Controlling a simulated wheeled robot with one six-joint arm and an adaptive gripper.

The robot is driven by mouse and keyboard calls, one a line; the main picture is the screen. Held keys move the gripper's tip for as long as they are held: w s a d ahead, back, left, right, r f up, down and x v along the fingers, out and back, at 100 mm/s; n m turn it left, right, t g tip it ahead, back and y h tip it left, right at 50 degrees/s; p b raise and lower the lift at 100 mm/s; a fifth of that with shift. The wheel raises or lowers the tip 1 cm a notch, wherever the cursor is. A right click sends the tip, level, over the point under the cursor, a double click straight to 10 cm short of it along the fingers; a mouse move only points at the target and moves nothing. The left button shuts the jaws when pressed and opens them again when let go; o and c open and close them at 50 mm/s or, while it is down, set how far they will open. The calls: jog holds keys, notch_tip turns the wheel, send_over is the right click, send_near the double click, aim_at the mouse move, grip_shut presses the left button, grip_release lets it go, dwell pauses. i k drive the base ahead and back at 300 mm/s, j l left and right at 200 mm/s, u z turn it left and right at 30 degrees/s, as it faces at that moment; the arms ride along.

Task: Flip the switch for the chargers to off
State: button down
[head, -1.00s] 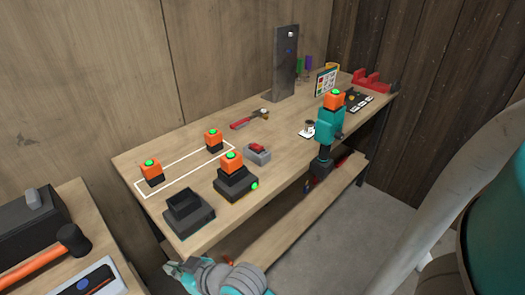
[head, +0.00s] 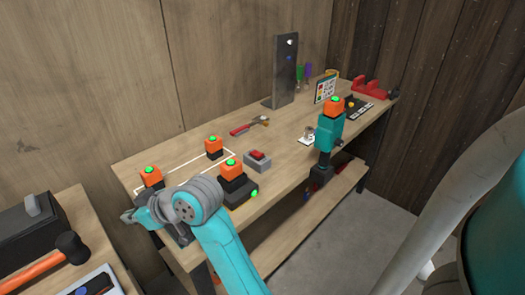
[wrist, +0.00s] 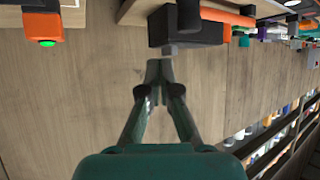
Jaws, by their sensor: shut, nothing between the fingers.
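The switch (head: 257,160) is a small grey box with a red rocker on the bench. It stands right of a dark charger (head: 241,193) that holds an orange battery (head: 232,170) and shows a green light. I cannot tell the rocker's tilt at this size. A second charger is mostly hidden behind my arm at the bench's front left. My gripper (head: 128,216) is over the bench's left end, well left of the switch and touching nothing that I can see. In the wrist view my gripper (wrist: 158,70) has its fingertips together and empty. The switch is not in that view.
Two more orange batteries (head: 213,146) (head: 151,175) stand by a white outline. Pliers (head: 249,126), a teal drill (head: 328,135) and a grey upright panel (head: 285,70) are farther along. A toolbox (head: 32,225) and a hammer (head: 45,265) lie on the left table.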

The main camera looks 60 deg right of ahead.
aim_at(255, 153)
jog(key=z, duration=1.05)
